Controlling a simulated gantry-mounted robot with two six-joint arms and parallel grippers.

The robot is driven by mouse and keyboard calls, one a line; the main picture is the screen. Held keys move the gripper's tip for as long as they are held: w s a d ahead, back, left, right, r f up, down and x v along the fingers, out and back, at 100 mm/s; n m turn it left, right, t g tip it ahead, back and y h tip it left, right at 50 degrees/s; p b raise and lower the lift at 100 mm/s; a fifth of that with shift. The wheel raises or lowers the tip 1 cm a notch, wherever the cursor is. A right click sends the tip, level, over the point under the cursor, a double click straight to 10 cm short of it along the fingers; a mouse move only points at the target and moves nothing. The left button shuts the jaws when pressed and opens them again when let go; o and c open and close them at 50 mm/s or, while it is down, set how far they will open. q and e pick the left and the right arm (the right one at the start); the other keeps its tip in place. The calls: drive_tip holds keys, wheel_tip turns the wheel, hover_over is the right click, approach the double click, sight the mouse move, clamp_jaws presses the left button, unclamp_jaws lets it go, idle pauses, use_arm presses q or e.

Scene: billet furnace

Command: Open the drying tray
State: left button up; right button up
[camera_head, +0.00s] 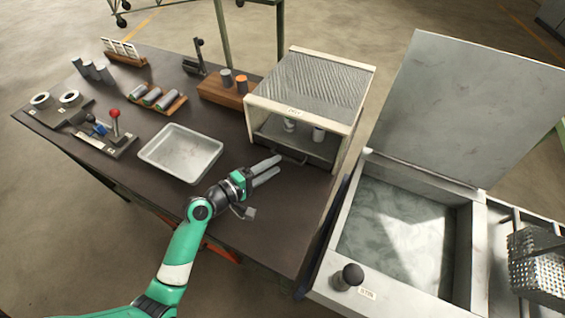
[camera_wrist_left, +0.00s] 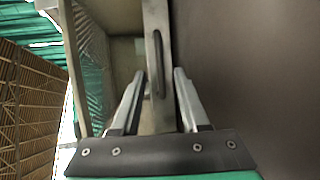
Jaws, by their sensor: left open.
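The drying box (camera_head: 310,80) is pale with a ribbed top and an open front, at the right end of the dark workbench. Inside it is the drying tray (camera_head: 300,146), with grey cylinders (camera_head: 318,134) standing in it and a dark handle (camera_head: 290,157) along its front edge. My left gripper (camera_head: 279,166) is open and empty, just in front of the handle. In the left wrist view, the handle (camera_wrist_left: 157,65) lies between the two open fingertips (camera_wrist_left: 160,76). I cannot tell whether either finger touches it. My right gripper is out of view.
An empty metal pan (camera_head: 180,152) lies left of my gripper. A wooden block (camera_head: 222,92) with cylinders stands left of the box. A tank (camera_head: 400,230) with a raised lid (camera_head: 465,105) stands on the right. The bench in front of the box is mostly clear.

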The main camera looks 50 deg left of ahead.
sight(282, 168)
use_arm(q)
drive_tip(key=w, duration=0.4)
drive_tip(key=shift+d+f+b, duration=0.15)
drive_tip(key=shift+f+b, duration=0.2)
drive_tip(key=shift+b, duration=0.05)
clamp_jaws()
idle(1.0)
